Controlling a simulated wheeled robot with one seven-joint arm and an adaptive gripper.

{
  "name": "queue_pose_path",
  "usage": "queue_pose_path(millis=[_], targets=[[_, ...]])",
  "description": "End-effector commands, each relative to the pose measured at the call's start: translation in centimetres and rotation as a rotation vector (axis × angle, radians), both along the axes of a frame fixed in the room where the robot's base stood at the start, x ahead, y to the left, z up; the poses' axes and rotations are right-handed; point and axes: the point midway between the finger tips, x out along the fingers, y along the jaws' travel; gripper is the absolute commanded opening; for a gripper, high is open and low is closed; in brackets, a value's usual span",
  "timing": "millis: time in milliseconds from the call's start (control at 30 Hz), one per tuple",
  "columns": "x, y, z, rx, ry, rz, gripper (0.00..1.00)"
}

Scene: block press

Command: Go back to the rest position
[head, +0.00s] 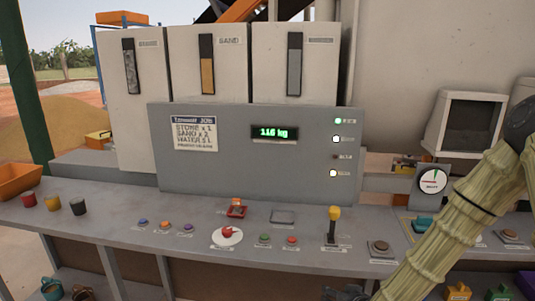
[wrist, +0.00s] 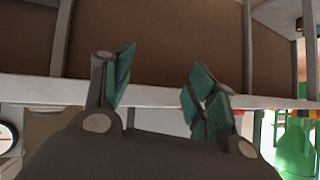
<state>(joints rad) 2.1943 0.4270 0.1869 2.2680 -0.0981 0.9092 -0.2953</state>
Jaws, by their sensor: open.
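My gripper (wrist: 160,78) shows in the wrist view with its two teal-padded fingers spread apart. Nothing is between them. Behind the fingers are a pale counter edge (wrist: 165,94) and brown panels (wrist: 180,40). In the head view, my pale, ridged arm crosses the right side from the upper right down to the bottom edge. My fingers cannot be made out clearly there.
The grey counter (head: 115,228) carries a yellow-knobbed lever (head: 333,225), a red knob on a white dial (head: 227,235) and several coloured buttons. A display panel (head: 232,165) reads about 116 kg. Small cups (head: 53,202) stand at left. A round gauge (head: 431,180) is near my arm.

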Motion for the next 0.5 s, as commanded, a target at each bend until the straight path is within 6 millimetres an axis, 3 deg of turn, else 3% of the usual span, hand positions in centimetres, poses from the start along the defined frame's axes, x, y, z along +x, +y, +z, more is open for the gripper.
queue_pose_path(millis=[33,200,367,500], targets=[[-2.1,0.4,-2.5,-0.008,0.061,0.010,0.57],[-9.1,1.0,-9.4,-0.025,0.252,0.023,0.57],[-16.7,1.1,-14.9,-0.051,0.435,0.027,0.57],[-23.8,0.7,-18.6,-0.079,0.598,0.024,0.57]])
